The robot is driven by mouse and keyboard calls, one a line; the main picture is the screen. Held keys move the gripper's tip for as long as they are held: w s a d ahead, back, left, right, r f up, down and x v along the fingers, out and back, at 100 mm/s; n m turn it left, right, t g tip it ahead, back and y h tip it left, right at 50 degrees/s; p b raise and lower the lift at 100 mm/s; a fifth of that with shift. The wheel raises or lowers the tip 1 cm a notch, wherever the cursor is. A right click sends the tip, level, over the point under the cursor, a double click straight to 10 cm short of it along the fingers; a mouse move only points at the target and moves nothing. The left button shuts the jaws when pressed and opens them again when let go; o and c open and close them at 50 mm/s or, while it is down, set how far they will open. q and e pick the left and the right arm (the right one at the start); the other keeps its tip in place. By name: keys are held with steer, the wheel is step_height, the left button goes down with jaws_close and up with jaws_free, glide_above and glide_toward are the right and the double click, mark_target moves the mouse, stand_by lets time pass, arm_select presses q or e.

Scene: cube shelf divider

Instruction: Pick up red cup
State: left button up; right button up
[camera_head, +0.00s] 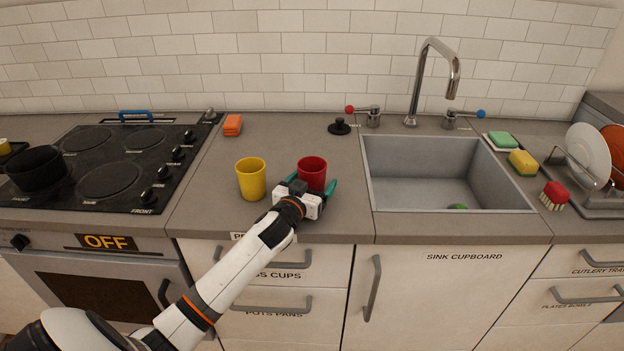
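The red cup (312,170) stands upright on the grey counter, right of the yellow cup (251,180). My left gripper (311,186) reaches in from the front, with its teal fingers spread on either side of the red cup. The gripper body hides the cup's lower front. The fingers look open, and I cannot tell whether either one touches the cup. My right gripper is not in view.
The stove (108,165) with a black pot (37,168) is at the left. An orange sponge (233,125) lies behind the yellow cup. The sink (425,192) and its tall faucet (452,75) are to the right.

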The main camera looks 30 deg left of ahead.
arm_select(q)
steer(key=shift+w+a, duration=0.1)
steer(key=shift+w, duration=0.75)
steer(key=shift+s, duration=0.1)
steer(key=c, duration=1.1)
